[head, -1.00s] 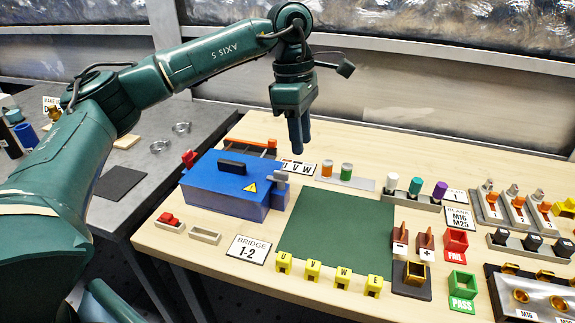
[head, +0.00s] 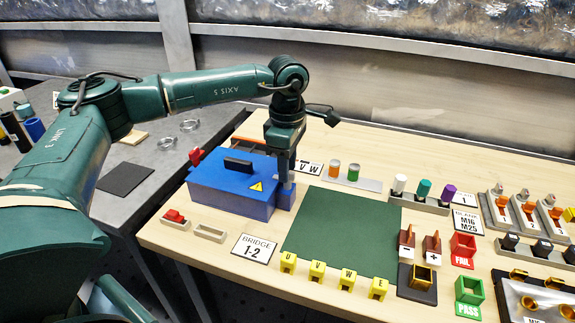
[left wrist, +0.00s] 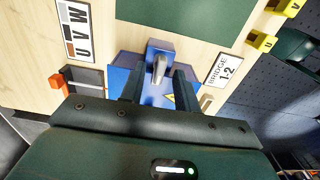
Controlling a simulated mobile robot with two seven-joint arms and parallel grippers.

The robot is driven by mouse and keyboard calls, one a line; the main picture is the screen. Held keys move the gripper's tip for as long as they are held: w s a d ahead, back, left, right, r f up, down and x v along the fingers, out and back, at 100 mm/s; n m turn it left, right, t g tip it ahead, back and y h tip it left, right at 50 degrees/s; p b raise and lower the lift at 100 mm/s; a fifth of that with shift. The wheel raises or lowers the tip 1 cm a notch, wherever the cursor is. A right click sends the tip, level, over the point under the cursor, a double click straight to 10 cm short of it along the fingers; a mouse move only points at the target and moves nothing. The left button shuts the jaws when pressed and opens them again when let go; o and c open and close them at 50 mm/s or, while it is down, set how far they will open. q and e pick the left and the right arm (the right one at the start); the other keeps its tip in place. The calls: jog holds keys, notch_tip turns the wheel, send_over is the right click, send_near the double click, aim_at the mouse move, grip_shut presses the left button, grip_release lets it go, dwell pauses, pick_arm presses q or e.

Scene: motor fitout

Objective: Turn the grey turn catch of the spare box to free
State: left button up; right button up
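The spare box (head: 232,190) is blue with a black handle on its lid and a yellow warning triangle. It stands at the left of the wooden table and shows partly in the left wrist view (left wrist: 120,75). Its grey turn catch (left wrist: 159,66) is on a blue block at the box's right end. My left gripper (head: 287,182) points down at that end and mostly hides the catch in the head view. In the left wrist view the gripper (left wrist: 157,84) is open, one finger on each side of the catch, with gaps visible. My right gripper is not in view.
A red lever (head: 195,156) stands at the box's back left. A U V W label (head: 309,168) and a rack of coloured cylinders (head: 352,180) lie behind and right. The green mat (head: 340,232) is clear. A Bridge 1-2 card (head: 254,248) lies in front.

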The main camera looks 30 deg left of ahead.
pick_arm(q)
jog(key=shift+f, duration=0.35)
jog(key=shift+c, duration=0.4)
grip_shut()
